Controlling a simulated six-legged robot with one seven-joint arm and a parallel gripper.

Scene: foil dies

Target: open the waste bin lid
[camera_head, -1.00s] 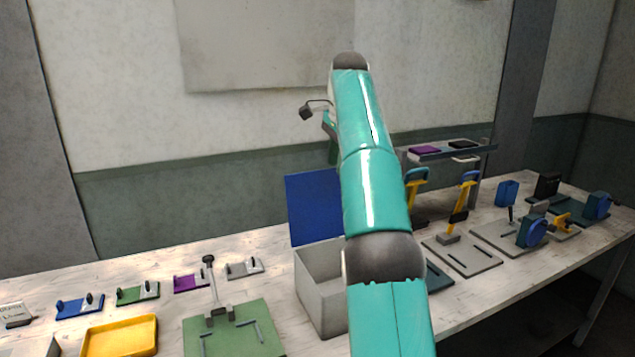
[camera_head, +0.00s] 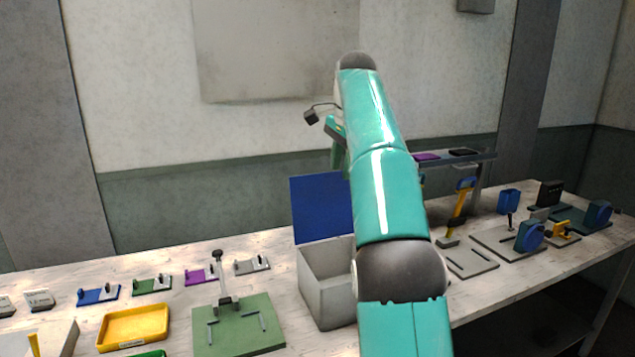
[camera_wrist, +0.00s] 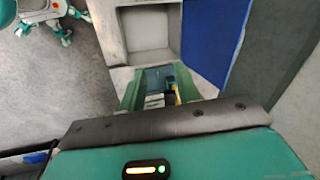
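The waste bin (camera_head: 325,300) is a light grey open-topped box on the bench, partly hidden by my arm in the head view. Its blue lid (camera_head: 318,208) stands raised, about upright, at the back of the bin. In the wrist view the bin's open inside (camera_wrist: 148,30) shows at the top, with the blue lid (camera_wrist: 208,40) to its right. My gripper (camera_wrist: 158,78) has its green fingers apart with no object clearly held. In the head view its green part (camera_head: 337,150) is above the lid and partly hidden behind my arm; no contact with the lid shows.
A green plate with an upright lever (camera_head: 240,335) and a yellow tray (camera_head: 133,328) are left of the bin. Several small coloured fixtures line the bench behind them. Yellow-handled clamps (camera_head: 460,210) and blue devices (camera_head: 529,236) stand on the right.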

